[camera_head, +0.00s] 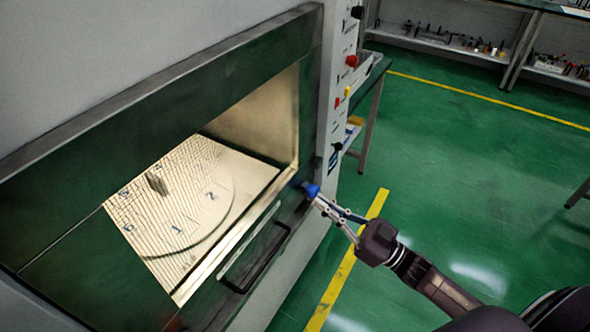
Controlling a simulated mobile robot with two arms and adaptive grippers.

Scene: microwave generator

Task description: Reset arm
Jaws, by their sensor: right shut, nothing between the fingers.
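My right gripper (312,190) comes in from the lower right. Its blue fingertips are together with nothing between them, close to the dark green front frame of the microwave generator (150,105), by the right edge of the opening. I cannot tell whether they touch it. The lit chamber shows a marked floor plate (187,258) with a numbered round turntable (205,215). A small upright piece (157,183) stands on the plate. A black bar handle (263,262) is on the front below the opening. My left gripper is not in view.
A control panel (345,90) with red and yellow buttons runs down the machine's right side. A table (376,75) stands behind it. Shelves (440,40) with small items line the back. The green floor (480,170) at right is mostly clear.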

